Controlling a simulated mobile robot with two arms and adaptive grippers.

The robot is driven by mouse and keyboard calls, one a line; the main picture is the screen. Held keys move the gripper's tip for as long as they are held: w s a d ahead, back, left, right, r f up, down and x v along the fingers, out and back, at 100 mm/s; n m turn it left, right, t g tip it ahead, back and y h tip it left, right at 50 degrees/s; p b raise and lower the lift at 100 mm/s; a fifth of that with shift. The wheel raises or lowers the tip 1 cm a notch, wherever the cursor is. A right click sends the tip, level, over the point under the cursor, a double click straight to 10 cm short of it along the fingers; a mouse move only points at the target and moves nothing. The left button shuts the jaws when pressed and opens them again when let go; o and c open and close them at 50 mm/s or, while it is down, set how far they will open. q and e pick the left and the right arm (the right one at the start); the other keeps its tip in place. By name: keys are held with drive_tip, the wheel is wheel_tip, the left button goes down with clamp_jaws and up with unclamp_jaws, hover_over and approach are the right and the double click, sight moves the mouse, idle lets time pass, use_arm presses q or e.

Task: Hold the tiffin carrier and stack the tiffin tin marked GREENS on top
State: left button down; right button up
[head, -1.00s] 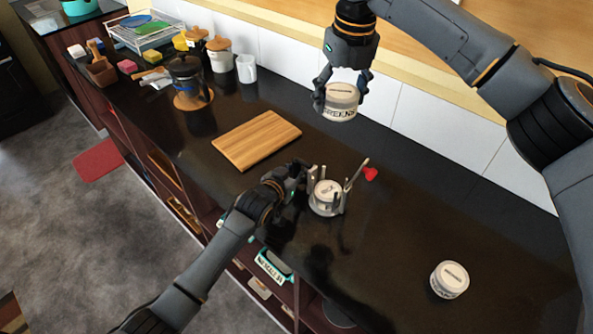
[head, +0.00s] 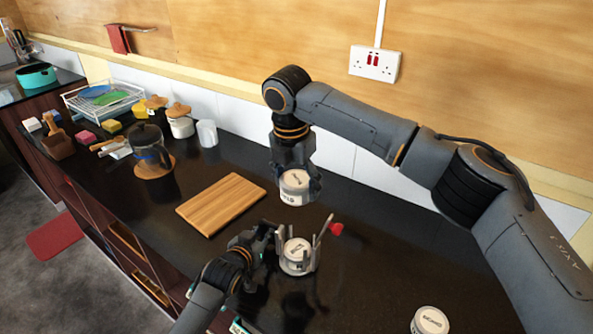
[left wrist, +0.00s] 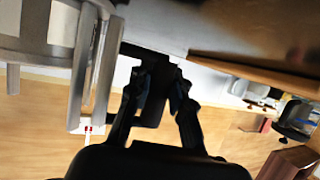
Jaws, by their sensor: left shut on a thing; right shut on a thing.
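The tiffin carrier (head: 284,266) stands on the dark counter with a pale lidded tin (head: 298,250) between its uprights. My left gripper (head: 272,236) is shut on the carrier's left side; in the left wrist view the carrier's grey metal upright (left wrist: 98,70) shows close beside the fingers (left wrist: 160,85). My right gripper (head: 296,182) is shut on the pale tin marked GREENS (head: 296,188), held upright in the air above and beyond the carrier, apart from it. Its label is hard to read now. Another pale lidded tin (head: 430,321) sits at the bottom right.
A coffee press (head: 149,148), canisters (head: 180,123), a white mug (head: 207,133) and a dish rack (head: 103,100) stand farther left.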

sight(299, 249)
wheel_tip(299, 249, down, 10)
drive_tip(key=m+g, duration=0.2)
drive_tip(key=m, duration=1.5)
drive_tip(key=shift+s, duration=0.35)
drive_tip(key=shift+f, duration=3.6)
drive_tip(key=shift+d, duration=0.1)
drive_tip(key=o, duration=1.4)
drive_tip(key=shift+o, duration=0.2)
